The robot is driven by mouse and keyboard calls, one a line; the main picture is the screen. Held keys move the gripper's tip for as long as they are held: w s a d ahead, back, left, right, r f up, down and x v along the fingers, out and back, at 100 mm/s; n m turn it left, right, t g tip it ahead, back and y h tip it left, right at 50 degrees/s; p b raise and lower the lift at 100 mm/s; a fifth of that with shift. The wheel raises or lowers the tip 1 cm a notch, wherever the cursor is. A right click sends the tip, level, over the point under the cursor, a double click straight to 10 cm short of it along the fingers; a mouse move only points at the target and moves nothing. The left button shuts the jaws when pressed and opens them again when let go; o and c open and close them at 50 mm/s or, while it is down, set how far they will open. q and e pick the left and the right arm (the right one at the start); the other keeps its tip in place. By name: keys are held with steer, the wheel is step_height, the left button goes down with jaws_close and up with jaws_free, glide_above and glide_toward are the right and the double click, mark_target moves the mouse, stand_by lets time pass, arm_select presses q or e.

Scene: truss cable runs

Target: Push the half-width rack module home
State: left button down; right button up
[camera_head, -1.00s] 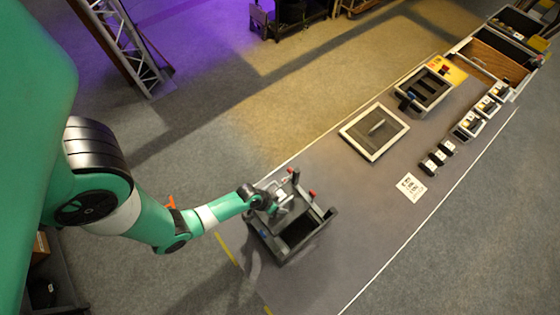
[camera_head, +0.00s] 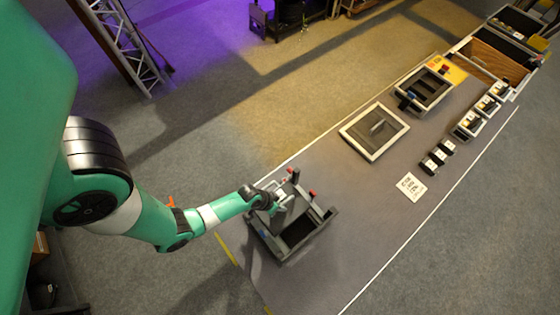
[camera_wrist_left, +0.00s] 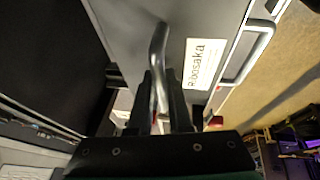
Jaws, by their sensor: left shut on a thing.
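The dark rack frame (camera_head: 318,228) stands at the near left end of the long table, with red knobs at its far corners. In the head view my left gripper (camera_head: 281,201) is over the left half of the frame. The right half is a dark open bay. How deep the module sits cannot be told. My right gripper is not in view.
Farther along the table (camera_head: 330,180) are a framed panel (camera_head: 350,132), a black slotted tray (camera_head: 446,84), several small dark blocks (camera_head: 439,156) and a white printed card (camera_head: 410,187). The table between the rack and the panel is clear.

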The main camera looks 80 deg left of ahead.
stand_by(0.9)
arm_select(q)
steer(key=c, duration=0.8)
jaws_free()
steer(key=shift+o, duration=0.2)
steer(key=p+v, duration=0.5)
steer(key=v, duration=0.6)
steer(key=shift+r+p, duration=0.25)
steer(key=shift+p, duration=0.15)
steer(key=shift+s, duration=0.15)
